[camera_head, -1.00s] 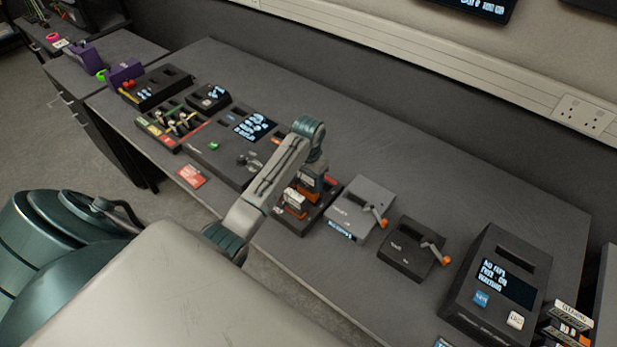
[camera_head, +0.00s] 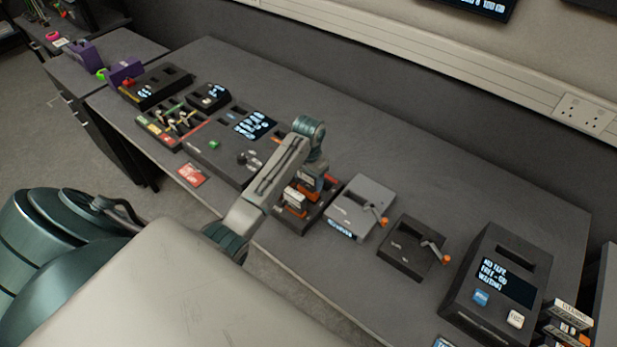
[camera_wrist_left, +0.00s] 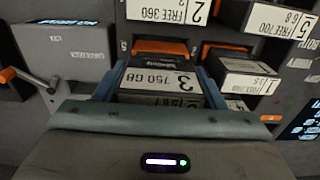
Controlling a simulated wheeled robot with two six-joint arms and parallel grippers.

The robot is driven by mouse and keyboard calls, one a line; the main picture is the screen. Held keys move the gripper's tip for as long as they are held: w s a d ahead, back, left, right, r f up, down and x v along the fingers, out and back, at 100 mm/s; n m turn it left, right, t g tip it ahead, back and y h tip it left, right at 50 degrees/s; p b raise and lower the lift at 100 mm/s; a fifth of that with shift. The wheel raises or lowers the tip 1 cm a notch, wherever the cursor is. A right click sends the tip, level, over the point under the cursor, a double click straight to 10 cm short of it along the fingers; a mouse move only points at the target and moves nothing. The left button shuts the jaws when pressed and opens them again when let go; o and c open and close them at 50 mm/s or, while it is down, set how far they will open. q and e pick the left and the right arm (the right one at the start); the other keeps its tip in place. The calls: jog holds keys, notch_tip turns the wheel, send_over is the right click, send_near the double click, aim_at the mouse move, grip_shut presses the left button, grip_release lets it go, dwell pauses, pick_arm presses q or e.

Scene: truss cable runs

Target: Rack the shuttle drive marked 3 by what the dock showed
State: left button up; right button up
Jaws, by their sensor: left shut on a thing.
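My left gripper (camera_wrist_left: 160,80) is shut on the drive marked 3 (camera_wrist_left: 158,80). That drive has a dark body and a white label reading 3 and 750 GB, upside down in the left wrist view. Blue fingers are on its two sides. The dark drive rack (camera_wrist_left: 122,48) is right by it; I cannot tell whether the drive is clear of its slot. Drives marked 2 (camera_wrist_left: 168,12), 5 (camera_wrist_left: 275,22) and 1 (camera_wrist_left: 250,82) sit around it. In the head view, my arm partly covers the rack (camera_head: 303,226). My right gripper is not in view.
A grey box with an orange-tipped lever (camera_head: 350,200) stands right of the rack, then a black lever box (camera_head: 408,250). A larger black machine with a screen (camera_head: 500,275) stands further right. A panel with a screen (camera_head: 225,150) lies left. The table's back is clear.

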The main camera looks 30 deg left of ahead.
pick_arm(q)
jog(key=shift+f, duration=2)
dwell(1.3)
jog(key=o, duration=1.6)
jog(key=shift+r, duration=3.8)
jog(key=shift+f, duration=0.1)
